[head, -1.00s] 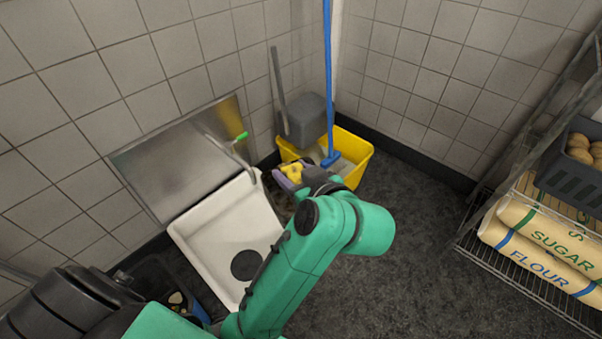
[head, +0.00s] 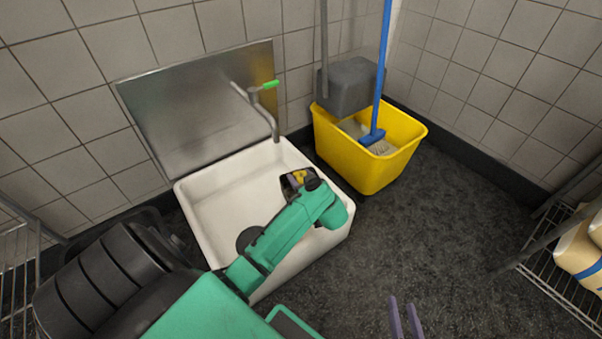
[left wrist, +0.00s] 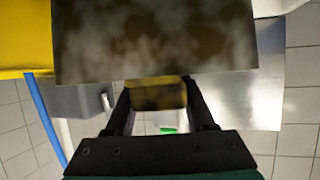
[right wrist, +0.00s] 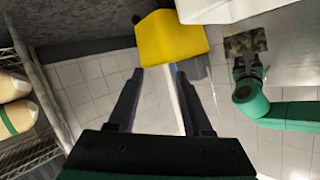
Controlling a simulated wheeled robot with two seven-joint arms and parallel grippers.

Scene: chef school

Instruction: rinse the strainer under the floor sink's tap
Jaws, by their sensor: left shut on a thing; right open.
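The strainer (left wrist: 155,42) is a flat square panel with brown mottled stains and a yellow grip (left wrist: 157,95). My left gripper (head: 298,182) is shut on that grip; in the head view it overlaps the right part of the white floor sink (head: 215,215), and the arm hides most of the strainer. The stained face also shows in the right wrist view (right wrist: 245,43). The tap (head: 272,125) has a curved spout and a green lever (head: 270,85) at the sink's back right; I see no water. My right gripper (head: 403,303) is open and empty, right of the sink.
A yellow mop bucket (head: 370,160) with a grey wringer (head: 350,85) and a blue-handled mop (head: 380,70) stands right of the sink. A steel splash panel (head: 205,110) is behind the sink. Wire shelving (head: 550,262) is at far right. The dark floor between is clear.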

